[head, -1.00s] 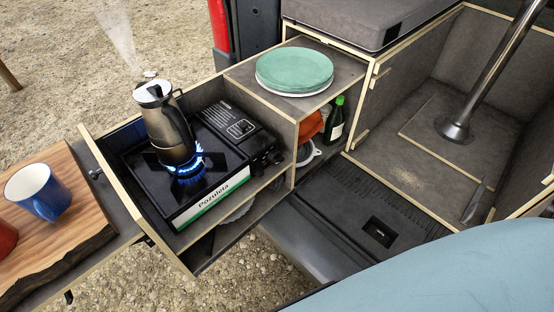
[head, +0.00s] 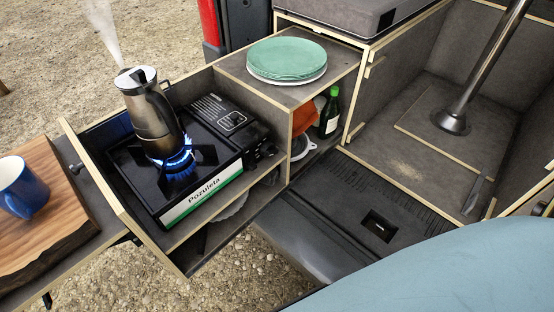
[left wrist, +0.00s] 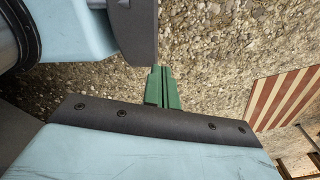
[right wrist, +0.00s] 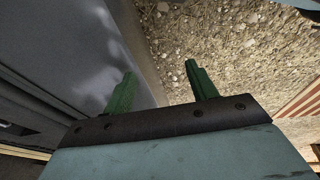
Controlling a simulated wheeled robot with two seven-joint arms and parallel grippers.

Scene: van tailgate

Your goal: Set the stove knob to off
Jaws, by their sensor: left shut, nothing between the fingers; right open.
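The black camping stove (head: 195,165) labelled Pozuleta sits in the pulled-out drawer, its burner lit with a blue flame (head: 178,160). The stove knob (head: 262,152) is on the dark front panel at the stove's right end; it is too small and dark to read its setting. A steaming moka pot (head: 150,112) stands on the burner. My left gripper (left wrist: 162,88) shows green fingers shut together, empty, over gravel. My right gripper (right wrist: 163,88) is open and empty, beside a grey vehicle surface and gravel. Neither gripper shows in the head view.
A blue mug (head: 22,188) stands on a wooden board (head: 50,215) at the left. Green plates (head: 287,58) lie on the cabinet top right of the stove. A green bottle (head: 330,112) stands in the shelf below. The drawer's raised walls (head: 115,200) surround the stove.

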